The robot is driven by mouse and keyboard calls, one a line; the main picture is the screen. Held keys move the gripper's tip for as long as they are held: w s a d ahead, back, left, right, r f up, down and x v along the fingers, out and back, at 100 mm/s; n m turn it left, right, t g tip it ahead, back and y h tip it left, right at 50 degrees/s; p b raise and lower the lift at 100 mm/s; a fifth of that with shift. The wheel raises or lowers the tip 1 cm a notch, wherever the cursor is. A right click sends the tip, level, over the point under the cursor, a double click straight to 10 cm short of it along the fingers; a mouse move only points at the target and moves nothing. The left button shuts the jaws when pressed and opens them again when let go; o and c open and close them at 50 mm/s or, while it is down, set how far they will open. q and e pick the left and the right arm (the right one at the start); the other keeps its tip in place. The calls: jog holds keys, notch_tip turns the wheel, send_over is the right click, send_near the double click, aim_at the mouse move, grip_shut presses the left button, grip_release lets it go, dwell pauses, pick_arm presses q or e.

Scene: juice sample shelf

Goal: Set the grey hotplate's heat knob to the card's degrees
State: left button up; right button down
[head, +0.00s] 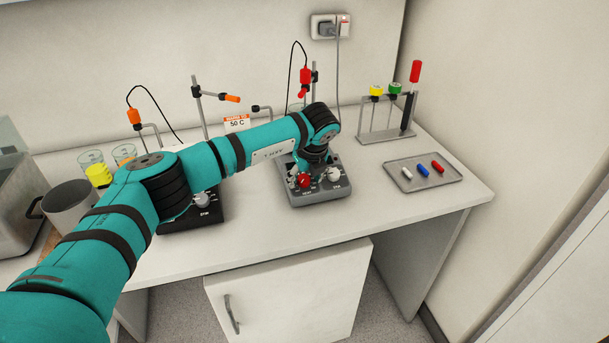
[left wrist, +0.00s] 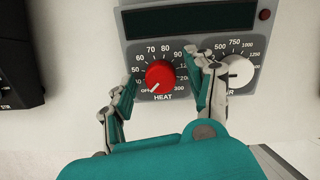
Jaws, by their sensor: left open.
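The grey hotplate (head: 318,192) stands on the bench with its red heat knob (head: 304,181) at the front. In the left wrist view the red knob (left wrist: 160,75) has its white mark pointing lower left, near OFF. The dial around it shows degree numbers, some covered by my fingers. My left gripper (left wrist: 161,76) is open, with one finger on each side of the red knob; I cannot tell if they touch it. The card (head: 237,123) at the back reads 50 C. My right gripper is not in view.
A white knob (left wrist: 236,72) sits close right of the right finger. A black hotplate (head: 196,211) stands left, partly behind my arm. A tray (head: 425,183) with small coloured pieces and a rack (head: 386,133) are on the right. Stands with cables rise behind.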

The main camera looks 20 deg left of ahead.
pick_arm(q)
grip_shut()
jog(key=shift+f+m+b, duration=0.15)
jog(key=shift+m+b, duration=1.05)
jog(key=shift+b, duration=0.1)
jog(key=m+b, duration=0.2)
jog(key=shift+m, duration=0.3)
jog(key=m+b, duration=0.1)
jog(key=m, duration=0.2)
jog(key=shift+m+h+b, duration=0.3)
jog(key=shift+h+b, duration=0.1)
jog(key=shift+r+m+b, duration=0.2)
jog(key=shift+m+b, duration=0.25)
jog(key=shift+m, duration=1.05)
grip_release()
